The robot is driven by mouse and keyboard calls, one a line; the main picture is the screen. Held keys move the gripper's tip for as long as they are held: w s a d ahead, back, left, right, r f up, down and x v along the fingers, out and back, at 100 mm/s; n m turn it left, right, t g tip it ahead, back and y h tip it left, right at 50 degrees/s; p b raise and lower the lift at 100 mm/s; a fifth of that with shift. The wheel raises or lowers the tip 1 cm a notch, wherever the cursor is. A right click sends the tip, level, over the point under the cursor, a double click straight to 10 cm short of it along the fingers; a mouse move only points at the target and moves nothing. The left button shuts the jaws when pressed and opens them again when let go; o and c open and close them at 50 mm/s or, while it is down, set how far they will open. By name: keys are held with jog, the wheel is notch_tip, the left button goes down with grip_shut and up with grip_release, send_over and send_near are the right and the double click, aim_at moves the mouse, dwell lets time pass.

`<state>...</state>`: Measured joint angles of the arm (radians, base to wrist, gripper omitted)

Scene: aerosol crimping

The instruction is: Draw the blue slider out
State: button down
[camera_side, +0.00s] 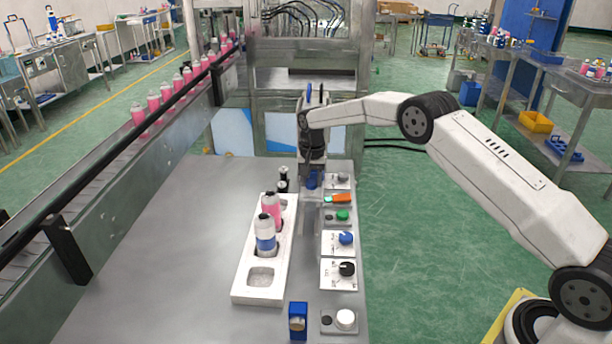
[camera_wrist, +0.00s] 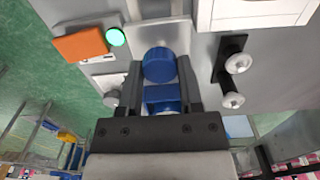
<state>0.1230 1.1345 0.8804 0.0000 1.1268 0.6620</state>
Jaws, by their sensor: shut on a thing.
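The blue slider (camera_wrist: 160,65) shows in the wrist view as a rounded blue knob by a pale grey plate, with a blue block-like part nearer my gripper. My gripper (camera_wrist: 161,80) is shut on it, with one dark finger on each side. In the side view my gripper (camera_side: 312,174) points down at the far end of the row of controls, and a little of the blue slider (camera_side: 313,181) shows there. The fingers hide its sides, and I cannot tell how far out it stands.
An orange piece (camera_side: 342,198) and a green button (camera_side: 343,215) lie close by. Blue (camera_side: 346,238) and black (camera_side: 347,268) knobs stand nearer the front. A white tray (camera_side: 258,294) holding two bottles is to the left. The bench's left part is clear, beside a conveyor (camera_side: 110,165).

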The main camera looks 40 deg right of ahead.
jog(key=shift+s+a+r, duration=0.1)
jog(key=shift+a, duration=0.05)
jog(key=shift+s+a, duration=1.25)
jog(key=shift+a, duration=0.1)
jog(key=shift+s+a, duration=2.95)
jog(key=shift+a, duration=0.05)
jog(key=shift+c, duration=2.2)
grip_release()
jog(key=shift+s, duration=0.1)
jog(key=shift+o, duration=0.9)
jog(key=shift+d, duration=0.1)
